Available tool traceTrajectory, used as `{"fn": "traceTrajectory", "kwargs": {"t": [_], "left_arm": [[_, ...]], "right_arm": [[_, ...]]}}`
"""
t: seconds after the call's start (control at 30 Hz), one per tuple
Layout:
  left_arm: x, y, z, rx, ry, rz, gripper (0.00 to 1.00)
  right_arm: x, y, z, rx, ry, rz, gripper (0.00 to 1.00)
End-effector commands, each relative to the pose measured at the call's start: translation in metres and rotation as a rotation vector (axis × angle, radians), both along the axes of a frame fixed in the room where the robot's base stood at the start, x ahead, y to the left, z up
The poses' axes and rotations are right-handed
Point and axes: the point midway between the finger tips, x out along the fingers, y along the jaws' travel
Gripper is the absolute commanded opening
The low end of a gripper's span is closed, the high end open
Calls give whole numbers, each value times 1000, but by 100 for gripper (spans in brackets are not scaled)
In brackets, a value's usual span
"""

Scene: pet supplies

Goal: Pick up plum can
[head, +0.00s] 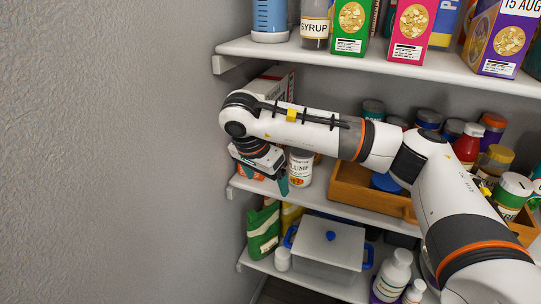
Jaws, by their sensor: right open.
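The plum can (299,168) stands upright on the middle shelf, near its left end. Its white label shows part of the word "PLUM", and my arm partly covers its top. My right gripper (263,178) points down just left of the can, at the shelf's left end. It is open, and one teal finger is close beside the can's left side. I cannot tell whether that finger touches it. My left gripper is not in view.
A wooden crate (346,192) stands right of the can, with jars and bottles around it. The upper shelf (360,62) holds boxes above my arm. A grey wall is left.

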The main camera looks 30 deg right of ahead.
Motion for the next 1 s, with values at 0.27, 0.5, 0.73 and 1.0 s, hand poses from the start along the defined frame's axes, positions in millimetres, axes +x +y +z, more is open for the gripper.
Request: {"fn": "traceTrajectory", "kwargs": {"t": [0.27, 0.5, 0.73, 1.0], "left_arm": [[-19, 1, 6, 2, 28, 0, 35], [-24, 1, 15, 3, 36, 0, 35], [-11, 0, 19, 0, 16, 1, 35], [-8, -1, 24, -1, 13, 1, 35]], "right_arm": [[14, -41, 10, -51, -14, -2, 83], [36, -85, 10, -47, -14, 0, 83], [46, -106, 8, -47, -14, 4, 83], [54, -125, -13, -48, -9, 3, 83]]}}
